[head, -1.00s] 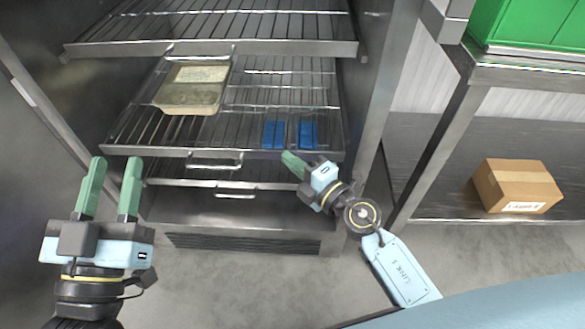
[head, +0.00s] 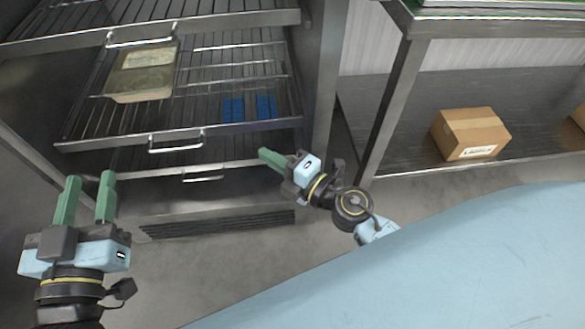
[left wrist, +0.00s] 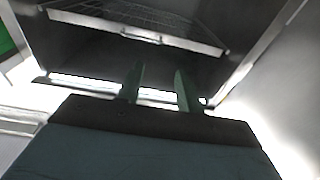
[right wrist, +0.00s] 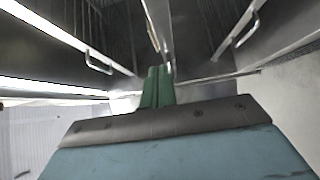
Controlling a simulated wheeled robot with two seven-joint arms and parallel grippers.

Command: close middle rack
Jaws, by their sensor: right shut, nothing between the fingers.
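The middle rack (head: 222,130) is a wire shelf with a steel front bar and a pull handle (head: 177,148). It sticks out of the steel cabinet and carries a shallow container and two blue blocks. My right gripper (head: 265,153) is shut and empty, just below and in front of the rack's right front part in the head view; contact cannot be told. Its fingers (right wrist: 157,88) are together in the right wrist view. My left gripper (head: 87,190) is open and empty, in front of the cabinet's left side and below the rack; its fingers stand apart in the left wrist view (left wrist: 160,85).
An upper rack (head: 225,20) and a lower rack (head: 245,166) lie above and below. The container (head: 143,80) sits back left, the blue blocks (head: 233,109) to the right. A steel table with a cardboard box (head: 470,132) stands right. The floor in front is clear.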

